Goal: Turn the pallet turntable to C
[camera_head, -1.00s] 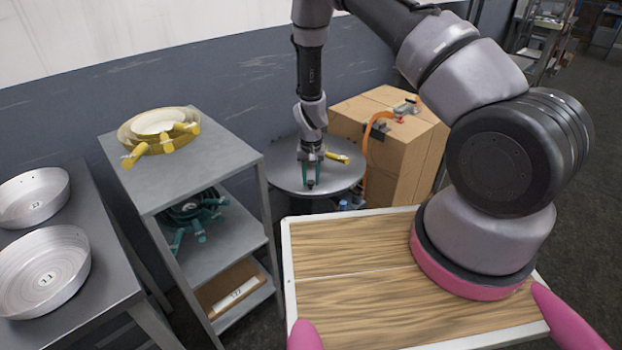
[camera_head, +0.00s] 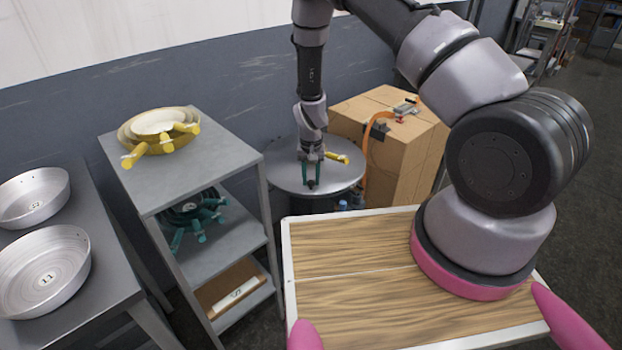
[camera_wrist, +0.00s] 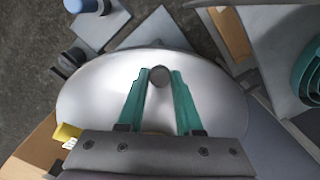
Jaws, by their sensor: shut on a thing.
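The pallet turntable (camera_head: 287,179) is a round grey disc low against the wall, right of the shelf rack. In the wrist view, it fills the middle as a pale disc (camera_wrist: 95,90). My gripper (camera_head: 311,186) points down over its near part. Its teal fingers (camera_wrist: 160,76) are shut on a small dark round peg (camera_wrist: 160,77) near the disc's edge. A yellow piece (camera_head: 338,158) shows on the disc behind my gripper, and at the lower left of the wrist view. I can read no letter C or other position mark.
Cardboard boxes (camera_head: 400,150) with an orange strap stand close right of the turntable. A grey rack (camera_head: 205,160) holds yellow-handled pans (camera_head: 150,142) and teal-handled ones (camera_head: 195,210). Metal pans (camera_head: 45,272) sit on the left table. A wooden-topped surface (camera_head: 350,300) lies in front.

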